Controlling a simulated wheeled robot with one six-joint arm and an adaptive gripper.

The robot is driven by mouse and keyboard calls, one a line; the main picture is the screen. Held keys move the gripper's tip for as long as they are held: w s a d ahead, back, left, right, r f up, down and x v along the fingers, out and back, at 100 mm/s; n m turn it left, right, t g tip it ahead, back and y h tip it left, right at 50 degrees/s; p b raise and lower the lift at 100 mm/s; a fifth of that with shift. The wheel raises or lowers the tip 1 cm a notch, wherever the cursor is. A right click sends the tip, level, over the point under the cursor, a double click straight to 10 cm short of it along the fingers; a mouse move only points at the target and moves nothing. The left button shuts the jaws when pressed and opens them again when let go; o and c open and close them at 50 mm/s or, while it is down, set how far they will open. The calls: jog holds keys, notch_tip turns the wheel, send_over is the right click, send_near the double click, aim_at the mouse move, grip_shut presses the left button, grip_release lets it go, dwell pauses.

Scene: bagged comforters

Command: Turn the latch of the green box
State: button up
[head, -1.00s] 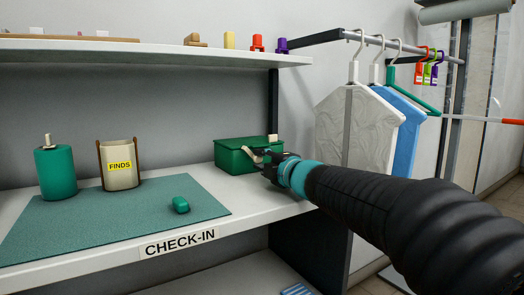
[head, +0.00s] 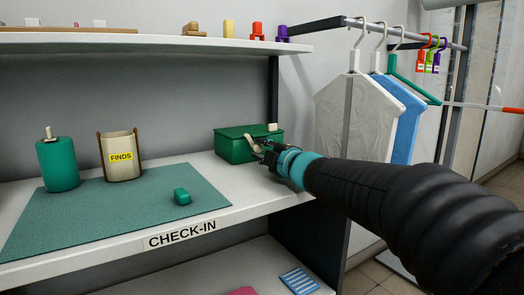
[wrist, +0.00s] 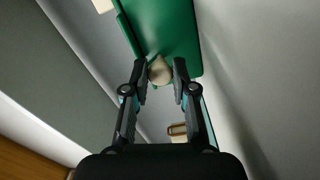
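The green box (head: 237,149) stands at the right end of the check-in shelf with its lid down. It also shows at the top of the wrist view (wrist: 172,28). Its cream latch (head: 250,143) is on the front and slants down to the right. In the wrist view the latch's rounded end (wrist: 160,71) lies between my fingertips and fills the gap. My gripper (wrist: 161,75) appears shut on it. In the head view my gripper (head: 263,154) is at the box's front right, partly hiding it.
A teal mat (head: 120,212) with a small green item (head: 182,196), a green canister (head: 58,165) and a FINDS bin (head: 120,157) lie left. An upper shelf (head: 150,43) is overhead. Bagged comforters (head: 358,118) hang close on the right, behind my arm.

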jog(key=o, duration=0.4)
jog(key=shift+o, duration=0.2)
jog(key=v, duration=1.2)
